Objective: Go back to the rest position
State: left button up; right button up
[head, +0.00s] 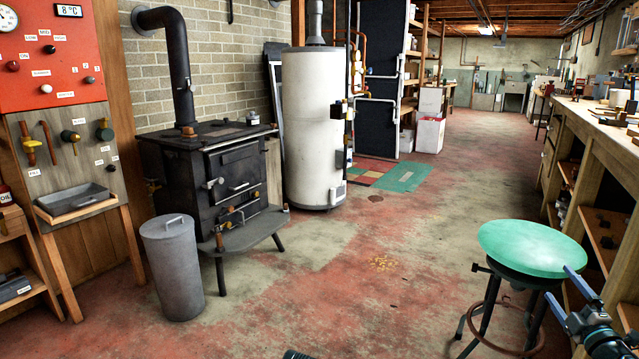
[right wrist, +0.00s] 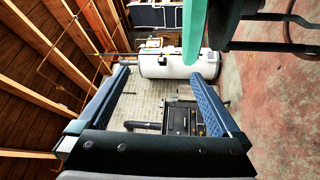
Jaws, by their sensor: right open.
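My right gripper (head: 558,282) is at the lower right of the head view, beside the green seat of a round stool (head: 533,248). Its two blue fingers are spread apart. In the right wrist view the right gripper (right wrist: 160,78) is open, with nothing between the fingers. The stool's green seat (right wrist: 193,30) shows edge-on there, near one fingertip. My left gripper cannot be made out in the head view.
A grey lidded bin (head: 172,268) and a black stove (head: 215,175) stand at the left. A white tank (head: 315,130) stands behind them. A long workbench (head: 590,125) runs along the right. The red-grey floor (head: 340,290) between is mostly clear.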

jog(key=w+a+r+m+g+h+p, duration=0.2)
jog(key=w+a+m+h+p, duration=0.1)
jog(key=w+a+m+h, duration=0.35)
jog(key=a+f+m+g+p, duration=0.1)
jog(key=a+f+m+g, duration=0.25)
jog(key=a, duration=0.35)
jog(key=a+f+m+g+p, duration=0.2)
jog(key=a+f+m+g, duration=0.15)
jog(key=a, duration=0.45)
jog(key=s+a+f+g+y+p, duration=0.1)
jog(key=s+a+f+g+y, duration=0.1)
jog(key=s+a+f, duration=0.35)
jog(key=s+a+f+g+y+p, duration=0.1)
jog(key=s+a+f+g+y, duration=0.1)
jog(key=a, duration=0.7)
jog(key=s+a+f+n+g+y+p, duration=0.1)
jog(key=s+a+g, duration=0.5)
jog(key=s+a, duration=0.8)
jog(key=shift+s+a+f+n+g+y+p, duration=0.4)
jog(key=shift+s+f+y, duration=0.15)
jog(key=shift+s+f, duration=0.2)
